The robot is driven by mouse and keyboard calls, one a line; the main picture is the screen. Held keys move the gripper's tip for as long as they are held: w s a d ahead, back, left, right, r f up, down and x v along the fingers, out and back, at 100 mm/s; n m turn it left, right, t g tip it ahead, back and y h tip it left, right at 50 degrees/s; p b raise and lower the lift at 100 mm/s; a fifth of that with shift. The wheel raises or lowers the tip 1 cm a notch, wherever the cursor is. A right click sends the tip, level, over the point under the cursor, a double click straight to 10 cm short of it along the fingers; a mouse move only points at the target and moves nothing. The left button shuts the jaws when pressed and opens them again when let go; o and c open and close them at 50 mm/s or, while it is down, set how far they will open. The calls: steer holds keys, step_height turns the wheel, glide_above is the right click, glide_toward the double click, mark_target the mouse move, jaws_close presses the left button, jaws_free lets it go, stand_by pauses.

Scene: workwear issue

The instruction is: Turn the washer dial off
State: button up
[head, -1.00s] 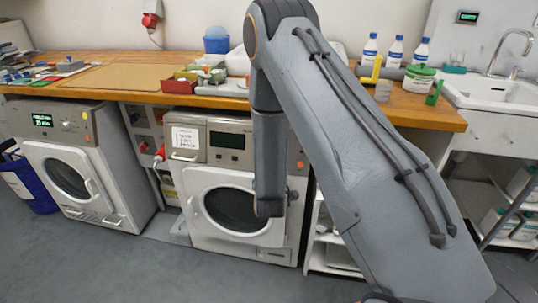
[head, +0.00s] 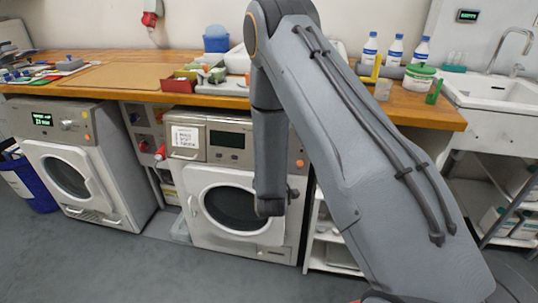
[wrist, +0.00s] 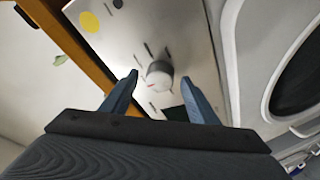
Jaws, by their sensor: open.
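That washer has a dark display (head: 227,140), a white label and a shut round door.
A second washer (head: 70,185) with a lit green display stands at the left. The wooden worktop (head: 140,97) runs above both, holding trays, bottles and a green-lidded tub (head: 418,78). A sink (head: 495,90) is at the right. The grey floor in front is clear.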

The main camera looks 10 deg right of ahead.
steer(key=v, duration=0.7)
steer(key=shift+s+b, duration=0.3)
steer(key=shift+b, duration=0.05)
steer(key=s+r+m+g+y+p, duration=0.1)
steer(key=s+r+g, duration=0.3)
steer(key=s, duration=0.5)
steer(key=s+d+r+m+g+y+p, duration=0.1)
steer(key=s+r+m+g, duration=0.3)
steer(key=s+g, duration=0.3)
steer(key=s+r+m+g+y+p, duration=0.1)
steer(key=s+r+m+g, duration=0.2)
steer(key=s, duration=0.9)
steer(key=r+g, duration=0.1)
steer(key=g, duration=0.1)
steer(key=shift+s+d+g+y, duration=0.2)
steer(key=shift+d+g+y, duration=0.1)
steer(key=shift+y, duration=0.1)
